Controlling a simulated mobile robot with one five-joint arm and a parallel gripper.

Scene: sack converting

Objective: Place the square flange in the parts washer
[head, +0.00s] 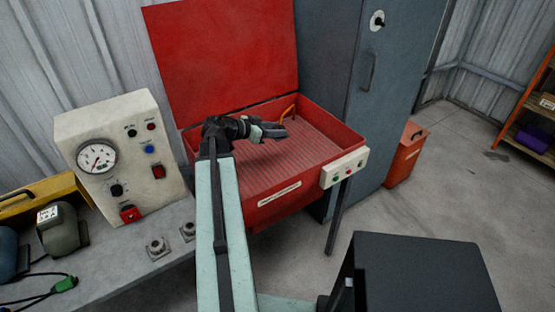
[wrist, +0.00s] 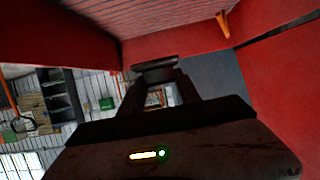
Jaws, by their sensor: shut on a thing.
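The parts washer (head: 278,200) is a red tub with a ribbed floor and its red lid (head: 225,60) raised. My gripper (head: 262,129) is over the tub, inside its outline. In the wrist view my gripper (wrist: 156,84) is shut on a small dark grey piece, taken as the square flange (wrist: 154,70), at its fingertips. The flange shows edge-on there, so its square outline cannot be made out. The ribbed floor (wrist: 180,18) shows beyond it, and the flange appears apart from it.
An orange hose (head: 288,113) stands at the tub's back. A white control box (head: 344,168) is on its front right corner. A grey cabinet (head: 385,110) stands close at right. A bench with a gauge box (head: 120,155) and two small grey fittings (head: 158,247) lies at left.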

